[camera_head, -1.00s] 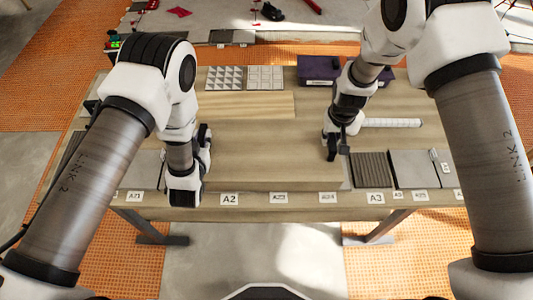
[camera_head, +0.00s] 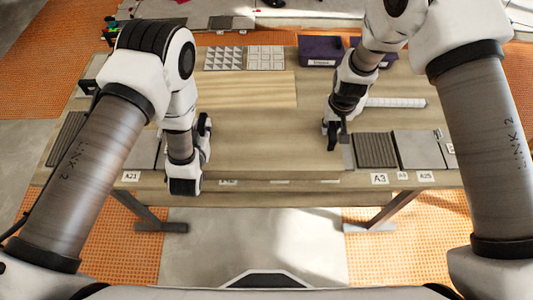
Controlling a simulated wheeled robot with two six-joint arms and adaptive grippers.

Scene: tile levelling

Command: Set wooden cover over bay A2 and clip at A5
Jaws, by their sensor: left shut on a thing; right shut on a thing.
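The wooden cover (camera_head: 270,150) is a wide, flat tan panel spanning the middle front of the table, its colour close to the tabletop. My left gripper (camera_head: 190,160) is shut on its left edge. My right gripper (camera_head: 335,138) is shut on its right edge. The cover's front edge partly hides the A2 label (camera_head: 228,182) and the labels to its right. What lies under the cover is hidden, and its exact height above the table cannot be told. A small pale piece (camera_head: 439,134) on the grey tile at the right may be the clip; I cannot tell.
White patterned tiles (camera_head: 230,58) and a purple bin (camera_head: 320,51) stand at the back. A white roll (camera_head: 396,103) lies behind the ribbed dark tile (camera_head: 376,150). A grey tile (camera_head: 418,150) is beside it. A lighter wooden board (camera_head: 250,88) lies behind the cover.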

